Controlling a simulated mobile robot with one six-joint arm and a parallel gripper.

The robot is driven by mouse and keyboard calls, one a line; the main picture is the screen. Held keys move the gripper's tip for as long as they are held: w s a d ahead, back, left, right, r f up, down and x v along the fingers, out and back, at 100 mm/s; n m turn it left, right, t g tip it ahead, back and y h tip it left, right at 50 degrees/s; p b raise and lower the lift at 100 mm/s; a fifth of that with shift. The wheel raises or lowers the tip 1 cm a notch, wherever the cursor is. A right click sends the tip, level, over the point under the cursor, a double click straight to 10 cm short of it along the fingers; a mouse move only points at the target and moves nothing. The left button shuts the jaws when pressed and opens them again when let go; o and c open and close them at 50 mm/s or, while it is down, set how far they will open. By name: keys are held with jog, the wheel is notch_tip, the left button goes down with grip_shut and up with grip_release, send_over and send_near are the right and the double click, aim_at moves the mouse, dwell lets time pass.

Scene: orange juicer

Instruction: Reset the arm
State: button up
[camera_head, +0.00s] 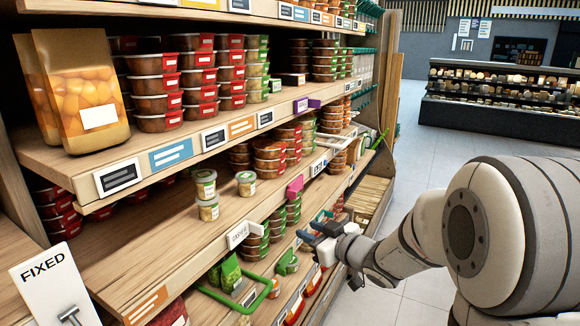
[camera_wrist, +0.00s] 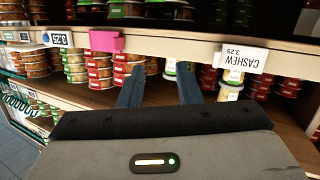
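My gripper (camera_head: 322,230) is in front of the lower shelves in the head view, at the end of my arm reaching in from the right. In the wrist view my gripper (camera_wrist: 158,84) shows two blue-grey fingers spread apart. Nothing is visibly held between them. The wrist picture is upside down, as the price label reads inverted.
A wooden shelf unit (camera_head: 140,235) fills the left, stocked with red- and green-lidded tubs. Small jars (camera_head: 207,195) stand on the middle shelf. A FIXED sign (camera_head: 45,275) is at front left. The tiled aisle (camera_head: 412,160) is clear toward a far display case (camera_head: 500,105).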

jog(key=s+d+m+g+h, duration=0.2)
jog(key=s+d+m+h, duration=0.45)
jog(key=d+h, duration=0.4)
jog(key=s+f+m+g, duration=0.2)
jog(key=s+f+g, duration=0.2)
jog(key=s, duration=1.6)
jog(key=a+g, duration=0.1)
jog(key=g, duration=0.2)
jog(key=shift+s+m+g+y, duration=0.3)
jog(key=shift+m+g+y, duration=0.05)
jog(key=shift+g, duration=0.05)
